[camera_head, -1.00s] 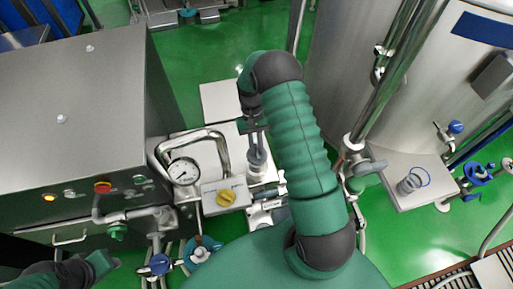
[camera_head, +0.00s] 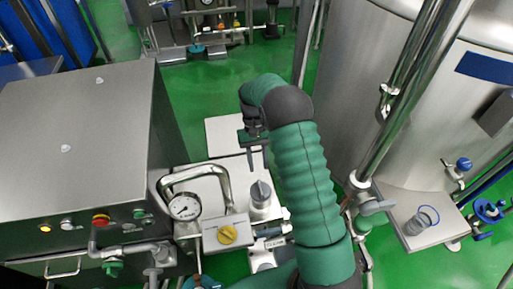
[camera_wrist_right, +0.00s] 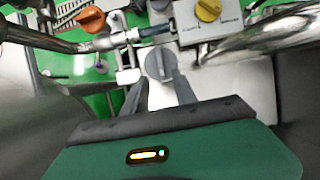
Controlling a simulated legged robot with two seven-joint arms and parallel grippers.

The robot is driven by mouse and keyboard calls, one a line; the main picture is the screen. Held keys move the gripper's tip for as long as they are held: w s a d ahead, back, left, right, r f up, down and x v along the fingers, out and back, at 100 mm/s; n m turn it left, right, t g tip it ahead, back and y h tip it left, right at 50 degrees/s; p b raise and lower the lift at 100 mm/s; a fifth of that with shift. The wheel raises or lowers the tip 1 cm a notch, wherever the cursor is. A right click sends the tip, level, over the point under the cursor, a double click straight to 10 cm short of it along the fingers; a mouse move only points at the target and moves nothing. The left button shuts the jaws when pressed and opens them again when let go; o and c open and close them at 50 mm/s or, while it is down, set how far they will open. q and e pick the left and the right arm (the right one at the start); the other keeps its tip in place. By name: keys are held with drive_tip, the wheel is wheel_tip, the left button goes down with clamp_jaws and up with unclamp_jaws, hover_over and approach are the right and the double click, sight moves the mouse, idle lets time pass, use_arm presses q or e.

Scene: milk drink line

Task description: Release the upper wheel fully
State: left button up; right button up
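A grey round knob or wheel (camera_head: 260,195) with a raised bar stands on the white machine top, beside a yellow knob (camera_head: 228,235) on a pale box. Which part is the upper wheel is not marked. My right gripper (camera_head: 258,162) hangs behind the grey knob in the head view, apart from it. In the right wrist view, its two dark fingers (camera_wrist_right: 160,92) are spread and empty, with the grey knob (camera_wrist_right: 160,63) just beyond their tips. The yellow knob (camera_wrist_right: 208,9) shows above. My left gripper is out of view.
A pressure gauge (camera_head: 185,207) and a bent steel pipe (camera_head: 199,169) stand left of the grey knob. A steel cabinet (camera_head: 75,140) fills the left. A large tank (camera_head: 430,120) and a blue handwheel (camera_head: 488,211) are on the right.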

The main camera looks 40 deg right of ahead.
drive_tip(key=v, duration=0.8)
